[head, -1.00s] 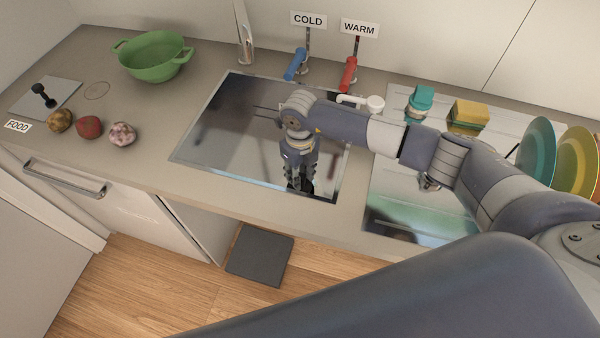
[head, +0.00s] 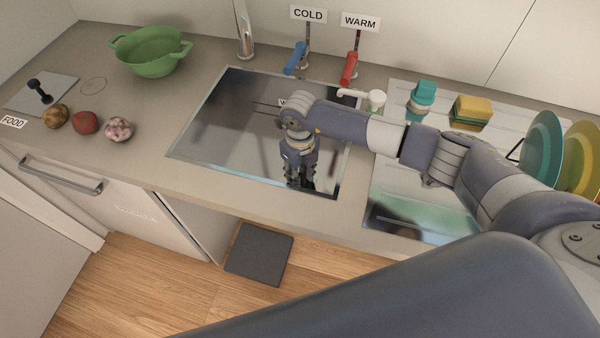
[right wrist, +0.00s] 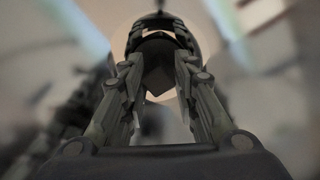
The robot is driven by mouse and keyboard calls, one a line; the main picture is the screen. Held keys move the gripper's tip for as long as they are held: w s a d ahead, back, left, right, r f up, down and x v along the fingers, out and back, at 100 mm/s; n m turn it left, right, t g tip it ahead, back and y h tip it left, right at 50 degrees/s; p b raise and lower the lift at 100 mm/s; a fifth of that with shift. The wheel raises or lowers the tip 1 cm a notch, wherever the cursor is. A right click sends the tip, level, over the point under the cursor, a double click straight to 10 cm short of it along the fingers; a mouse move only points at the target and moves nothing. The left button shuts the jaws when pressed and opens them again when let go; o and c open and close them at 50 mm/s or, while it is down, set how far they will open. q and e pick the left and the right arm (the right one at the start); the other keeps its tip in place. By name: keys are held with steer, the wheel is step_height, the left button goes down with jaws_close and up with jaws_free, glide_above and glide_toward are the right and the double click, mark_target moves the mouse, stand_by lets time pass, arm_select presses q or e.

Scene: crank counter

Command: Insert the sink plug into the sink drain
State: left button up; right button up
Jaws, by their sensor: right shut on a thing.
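My right gripper (head: 299,184) points down into the sink basin (head: 215,130), near its front right part. It is shut on a dark thing (right wrist: 158,62), which shows between the fingertips in the right wrist view. This appears to be the sink plug, but its shape is mostly hidden by the fingers. A pale round surface lies behind the fingertips in the right wrist view, too blurred to identify. I cannot make out the sink drain in the head view; my right arm and gripper cover part of the basin. My left gripper is not in view.
Blue (head: 296,58) and red (head: 349,68) tap handles and a white spout-like part (head: 362,95) stand behind the basin. Sponges (head: 471,112) and upright plates (head: 541,146) are at right. A green colander (head: 151,52) and several round food items (head: 85,123) sit at left.

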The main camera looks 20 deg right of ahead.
mark_target(300, 175)
steer(key=shift+f, duration=0.35)
steer(key=shift+r, duration=0.1)
steer(key=o, duration=1.1)
steer(key=shift+c, duration=0.2)
step_height(300, 175, up, 12)
